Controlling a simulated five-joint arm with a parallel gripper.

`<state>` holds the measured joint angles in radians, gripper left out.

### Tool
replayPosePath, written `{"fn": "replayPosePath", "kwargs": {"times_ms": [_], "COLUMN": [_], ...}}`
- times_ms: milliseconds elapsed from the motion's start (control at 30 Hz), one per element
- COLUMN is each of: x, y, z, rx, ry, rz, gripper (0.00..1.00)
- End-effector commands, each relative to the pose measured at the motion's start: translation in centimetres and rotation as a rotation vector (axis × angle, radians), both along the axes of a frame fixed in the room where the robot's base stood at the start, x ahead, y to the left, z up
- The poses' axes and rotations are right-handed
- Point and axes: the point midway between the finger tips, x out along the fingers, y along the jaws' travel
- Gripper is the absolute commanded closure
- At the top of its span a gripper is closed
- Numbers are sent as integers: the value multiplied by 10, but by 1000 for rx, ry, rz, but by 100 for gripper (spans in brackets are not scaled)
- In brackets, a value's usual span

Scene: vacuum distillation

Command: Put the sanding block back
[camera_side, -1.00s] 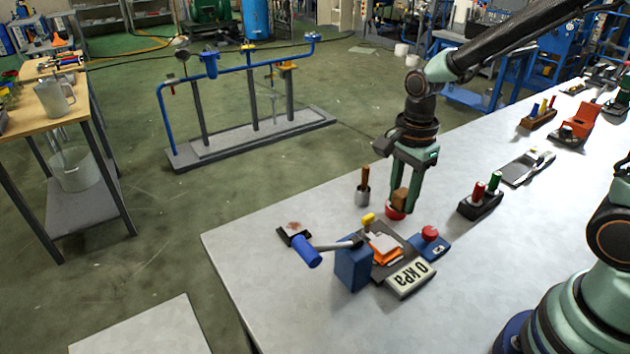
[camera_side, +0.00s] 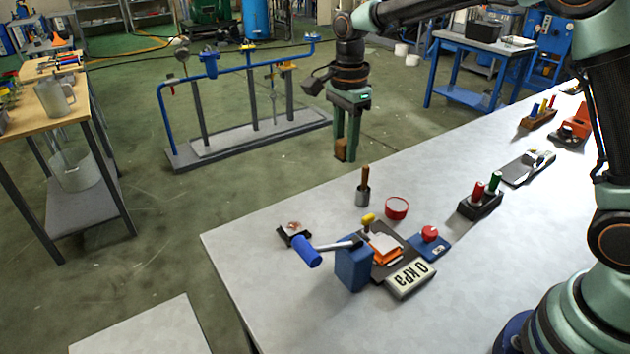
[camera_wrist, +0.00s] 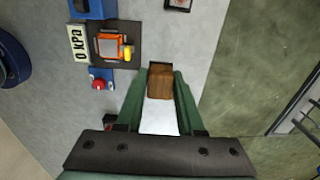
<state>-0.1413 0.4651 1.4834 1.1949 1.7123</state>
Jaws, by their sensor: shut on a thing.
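My gripper (camera_side: 343,155) is shut on a brown block, which looks like the sanding block (camera_side: 341,149). The block sits between the two green fingertips, raised in the air near the table's far edge in the side view. It also shows between the fingers in the wrist view (camera_wrist: 160,84). A round red dish (camera_side: 396,208) stands on the table below and to the right of the gripper in the side view, with nothing visible in it.
The blue vise-like block (camera_side: 353,264), orange item (camera_side: 384,247), red-knobbed blue box (camera_side: 430,240) and 0 kPa display (camera_side: 409,279) sit in front. A dark holder with red and green handles (camera_side: 481,204) stands right.

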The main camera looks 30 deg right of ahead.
Motion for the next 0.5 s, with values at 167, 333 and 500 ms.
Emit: {"fn": "replayPosePath", "kwargs": {"times_ms": [167, 333, 500], "x": [23, 32, 33], "y": [13, 19, 20], "z": [14, 21, 5], "rx": [0, 0, -1], "ry": [-1, 0, 5], "rz": [0, 0, 0], "gripper": [100, 100, 100]}}
